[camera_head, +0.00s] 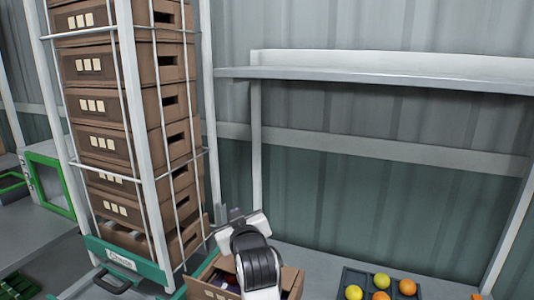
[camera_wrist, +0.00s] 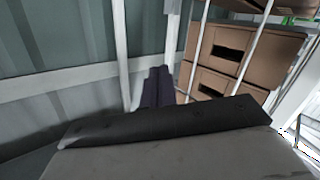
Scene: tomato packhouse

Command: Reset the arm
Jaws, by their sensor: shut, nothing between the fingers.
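My arm rises from the bottom middle of the head view, white and black. My gripper (camera_head: 236,213) is above an open brown cardboard box (camera_head: 291,281) and in front of the back wall. In the wrist view my gripper (camera_wrist: 157,72) shows as two dark fingers side by side, shut with nothing between them. The arm hides part of the box and its contents.
A wire-sided cart (camera_head: 122,262) with a tall stack of brown crates (camera_head: 103,108) stands close left of my gripper. A white shelf (camera_head: 380,76) runs along the wall above. A dark tray (camera_head: 403,295) with orange and yellow fruit lies at right.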

